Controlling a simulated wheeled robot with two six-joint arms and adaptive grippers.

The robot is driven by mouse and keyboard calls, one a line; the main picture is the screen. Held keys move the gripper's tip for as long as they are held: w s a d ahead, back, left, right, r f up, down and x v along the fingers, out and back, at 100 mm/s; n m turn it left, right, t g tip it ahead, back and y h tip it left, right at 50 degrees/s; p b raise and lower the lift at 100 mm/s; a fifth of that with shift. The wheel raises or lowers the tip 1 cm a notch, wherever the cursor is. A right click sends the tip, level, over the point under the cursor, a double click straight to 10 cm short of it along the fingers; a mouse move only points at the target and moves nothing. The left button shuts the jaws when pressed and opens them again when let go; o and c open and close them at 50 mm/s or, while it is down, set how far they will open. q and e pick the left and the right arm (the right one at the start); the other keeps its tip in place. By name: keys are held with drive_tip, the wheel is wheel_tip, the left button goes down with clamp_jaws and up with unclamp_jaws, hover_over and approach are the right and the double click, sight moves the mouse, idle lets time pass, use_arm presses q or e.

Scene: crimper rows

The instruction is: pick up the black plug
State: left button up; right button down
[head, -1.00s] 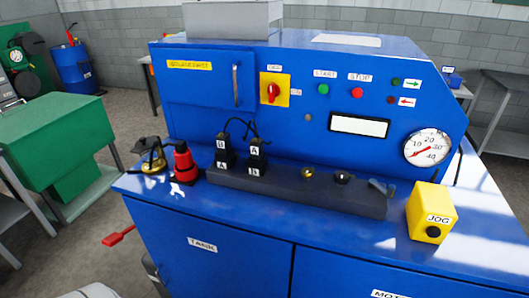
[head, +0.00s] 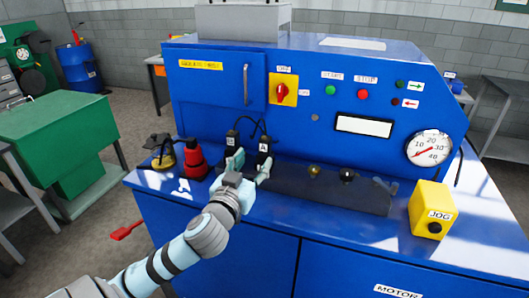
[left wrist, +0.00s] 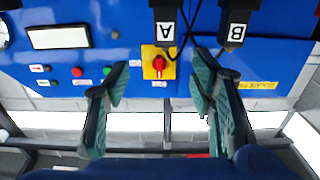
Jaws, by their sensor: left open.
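Two black plugs with cables stand upright on the dark rail (head: 330,191) on the blue machine. The left black plug is marked B (head: 232,138) and the right black plug is marked A (head: 264,146). My left gripper (head: 250,166) is open and empty, in front of them, its fingertips hiding their lower parts. In the left wrist view, which is upside down, plug A (left wrist: 168,16) lies between the lines of the two fingers, beyond their tips. Plug B (left wrist: 236,24) lies to the right of the right finger. I see no contact. My right gripper is out of view.
A red bottle-like object (head: 194,160) and a yellow-and-black object (head: 163,158) stand left of the rail. A brass knob (head: 314,171) and a black knob (head: 347,175) sit on the rail. A yellow JOG box (head: 432,210) stands at the right.

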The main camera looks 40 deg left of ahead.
sight(263, 140)
use_arm(q)
drive_tip(key=x, duration=0.3)
drive_tip(key=p+x, duration=0.1)
drive_tip(key=x, duration=0.3)
drive_tip(key=p+x, duration=0.1)
drive_tip(key=x, duration=0.3)
drive_tip(key=shift+a+r, duration=0.1)
drive_tip(key=shift+a, duration=0.35)
drive_tip(key=shift+w, duration=0.35)
clamp_jaws()
